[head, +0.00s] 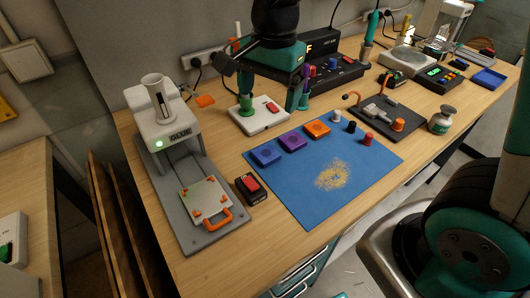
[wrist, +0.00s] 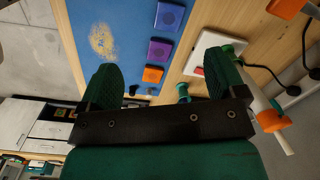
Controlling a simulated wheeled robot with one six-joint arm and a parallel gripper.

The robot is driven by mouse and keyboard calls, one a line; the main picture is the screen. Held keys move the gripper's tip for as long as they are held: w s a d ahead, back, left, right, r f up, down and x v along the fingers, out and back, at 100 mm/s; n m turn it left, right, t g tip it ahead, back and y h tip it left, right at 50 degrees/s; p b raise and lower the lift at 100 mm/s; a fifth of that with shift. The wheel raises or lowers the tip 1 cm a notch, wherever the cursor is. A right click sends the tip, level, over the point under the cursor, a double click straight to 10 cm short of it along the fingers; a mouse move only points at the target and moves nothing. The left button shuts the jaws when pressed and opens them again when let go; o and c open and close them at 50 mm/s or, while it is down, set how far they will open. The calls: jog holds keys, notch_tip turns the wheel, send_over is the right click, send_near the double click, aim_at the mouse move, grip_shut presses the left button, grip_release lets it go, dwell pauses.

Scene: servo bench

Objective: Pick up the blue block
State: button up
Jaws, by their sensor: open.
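The blue block (head: 266,155) lies on the blue mat (head: 328,203), near its back left corner, with a round mark on its top. It also shows at the top of the wrist view (wrist: 170,16). A purple block (head: 292,142) and an orange block (head: 317,129) stand in a row to its right. My gripper (head: 274,98) is open and empty, behind the blocks and around the white board. Its two green fingers are wide apart in the wrist view (wrist: 163,85). The blue block is not between them.
A white board (head: 262,121) with a red switch and a green knob lies under my gripper. A glue press (head: 165,130) stands left, with a red-topped black box (head: 251,188) near it. Small pegs (head: 367,139) stand right of the blocks. The mat's front is clear except for yellow grains (head: 333,176).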

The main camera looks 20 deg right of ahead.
jog(key=w+d+f+m, duration=0.1)
jog(key=w+f+m, duration=0.1)
jog(key=w+m, duration=0.15)
jog(key=m+p, duration=0.1)
send_over(264, 154)
jog(key=shift+h, duration=0.4)
jog(key=f, duration=1.1)
jog(key=shift+w+d+f, duration=0.1)
jog(key=shift+d+f, duration=0.05)
jog(key=shift+d, duration=0.15)
jog(key=f, duration=0.2)
jog(key=f+p, duration=0.2)
jog(key=f, duration=0.1)
jog(key=shift+a+f, duration=0.3)
jog(key=shift+a, duration=0.05)
jog(key=shift+c, duration=0.2)
jog(key=c, duration=1)
